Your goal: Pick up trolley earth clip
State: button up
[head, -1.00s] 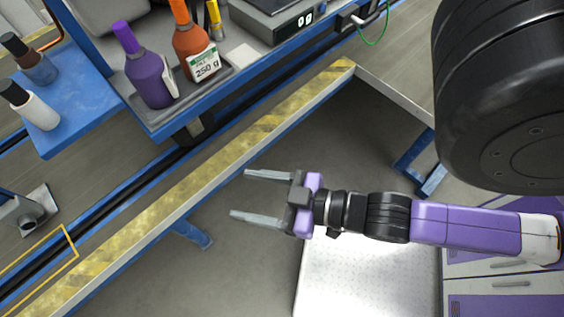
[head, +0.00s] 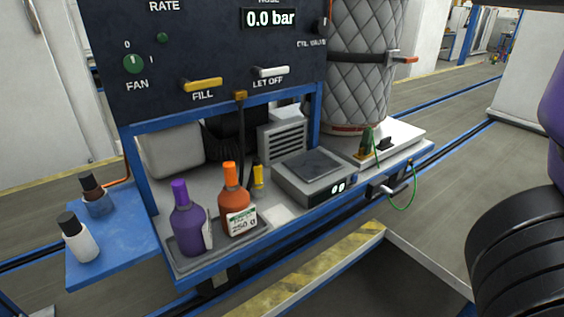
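A small green clip-like piece (head: 367,140), probably the trolley earth clip, stands on the pale plate at the right end of the trolley, at the foot of the quilted cylinder. A thin green cable (head: 413,190) hangs in a loop over the trolley's front edge near it. The clip's jaws are too small to make out. My gripper is out of the picture; only dark and purple parts of my arm show at the right edge, apart from the trolley.
A scale (head: 312,178) stands left of the clip. A purple bottle (head: 188,225) and an orange bottle (head: 234,200) stand in a tray. A quilted grey cylinder (head: 358,80) rises behind the clip. A yellow-striped rail (head: 320,268) runs in front.

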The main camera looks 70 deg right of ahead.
aim_at(367, 139)
jog(key=z, duration=2.05)
